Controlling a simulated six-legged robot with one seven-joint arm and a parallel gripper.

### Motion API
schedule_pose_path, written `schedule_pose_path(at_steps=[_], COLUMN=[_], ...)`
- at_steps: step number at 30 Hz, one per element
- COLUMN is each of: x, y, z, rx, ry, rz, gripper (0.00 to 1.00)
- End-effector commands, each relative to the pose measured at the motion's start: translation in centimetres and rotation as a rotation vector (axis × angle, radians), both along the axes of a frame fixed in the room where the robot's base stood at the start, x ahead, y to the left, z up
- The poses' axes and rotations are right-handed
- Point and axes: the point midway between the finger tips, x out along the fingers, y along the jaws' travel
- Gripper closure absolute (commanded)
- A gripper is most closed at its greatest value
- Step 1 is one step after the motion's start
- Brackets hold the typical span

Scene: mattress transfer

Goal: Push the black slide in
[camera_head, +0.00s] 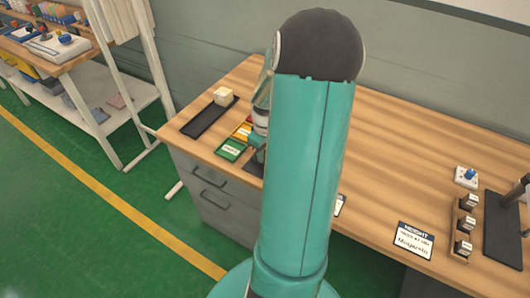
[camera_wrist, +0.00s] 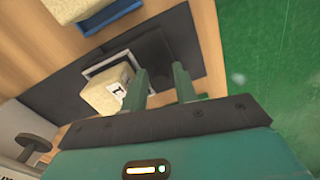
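In the wrist view a black strip (camera_wrist: 50,100) lies on the wooden bench, with a darker black piece (camera_wrist: 153,47) at its upper right end. I cannot tell for sure which part is the slide. A cream block (camera_wrist: 103,92) with a dark mark sits by a pale-edged plate on the strip, left of my gripper. My gripper (camera_wrist: 162,82) has its two green fingers apart, with nothing visible between them, over the strip's right end. Whether they touch it is unclear. In the head view my arm hides most of the gripper.
In the head view a black tray (camera_head: 200,124) holds a cream block (camera_head: 222,96); a green card (camera_head: 231,149) lies nearby. A label card (camera_head: 414,240) and small holders (camera_head: 464,226) are at right.

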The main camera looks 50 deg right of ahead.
Motion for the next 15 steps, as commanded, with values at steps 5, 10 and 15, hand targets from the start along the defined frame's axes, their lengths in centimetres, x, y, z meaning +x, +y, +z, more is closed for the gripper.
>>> schedule_pose_path(at_steps=[5,10,15], x=[0.03,0.03,0.02], y=[-0.01,-0.01,-0.01], z=[-0.48,-0.45,-0.44], rx=[-0.002,-0.001,-0.001], ry=[-0.001,-0.001,-0.001], rz=[0.000,0.000,0.000], gripper=[0.71,0.73,1.00])
